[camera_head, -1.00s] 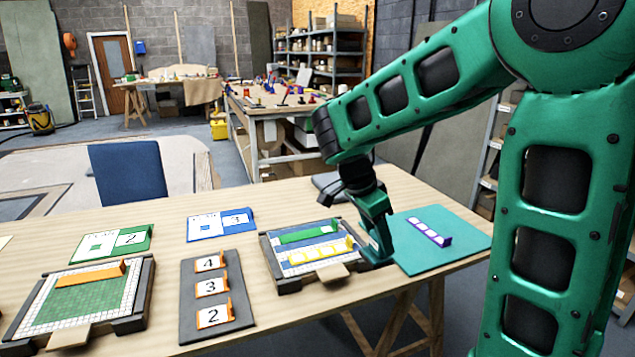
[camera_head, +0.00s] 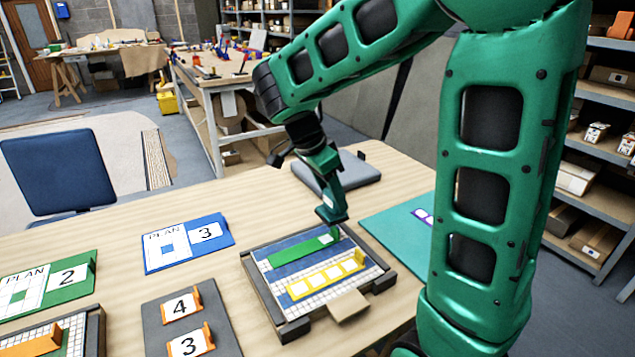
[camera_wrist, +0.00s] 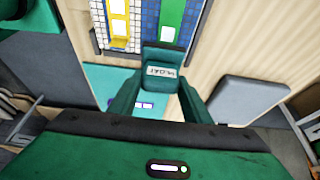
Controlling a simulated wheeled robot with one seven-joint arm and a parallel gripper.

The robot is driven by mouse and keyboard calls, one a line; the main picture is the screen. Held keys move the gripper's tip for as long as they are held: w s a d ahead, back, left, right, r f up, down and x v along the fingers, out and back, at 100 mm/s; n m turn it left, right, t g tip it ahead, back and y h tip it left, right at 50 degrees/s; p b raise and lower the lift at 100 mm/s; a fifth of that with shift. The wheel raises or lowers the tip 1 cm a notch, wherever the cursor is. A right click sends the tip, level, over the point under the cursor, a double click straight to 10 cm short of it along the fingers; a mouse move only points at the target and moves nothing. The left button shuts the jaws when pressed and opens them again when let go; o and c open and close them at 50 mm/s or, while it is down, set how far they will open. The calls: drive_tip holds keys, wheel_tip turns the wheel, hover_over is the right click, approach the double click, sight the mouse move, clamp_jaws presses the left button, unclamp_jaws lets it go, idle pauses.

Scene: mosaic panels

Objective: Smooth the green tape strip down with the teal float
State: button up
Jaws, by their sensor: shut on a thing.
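The green tape strip (camera_head: 293,251) lies along the back of the framed mosaic panel (camera_head: 262,298), above a yellow strip (camera_head: 325,280). A white square shows at its right end. My gripper (camera_head: 331,212) is shut on the teal float, a block with a white label, at the strip's right end. In the wrist view the float (camera_wrist: 160,57) sits between my fingers (camera_wrist: 160,88), in line with the green strip (camera_wrist: 172,17). Whether the float touches the strip cannot be told; its underside is hidden.
A teal mat (camera_head: 385,222) with a purple strip (camera_head: 422,215) lies right of the panel, partly behind my arm. A grey pad (camera_head: 352,178) lies behind.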

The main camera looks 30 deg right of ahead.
sight(326, 206)
drive_tip(key=shift+w+a, duration=0.1)
drive_tip(key=shift+w, duration=0.35)
drive_tip(key=shift+f, duration=2.55)
drive_tip(key=shift+s+f, duration=0.1)
drive_tip(key=shift+f, duration=0.35)
drive_tip(key=c, duration=0.4)
drive_tip(key=shift+f, duration=0.1)
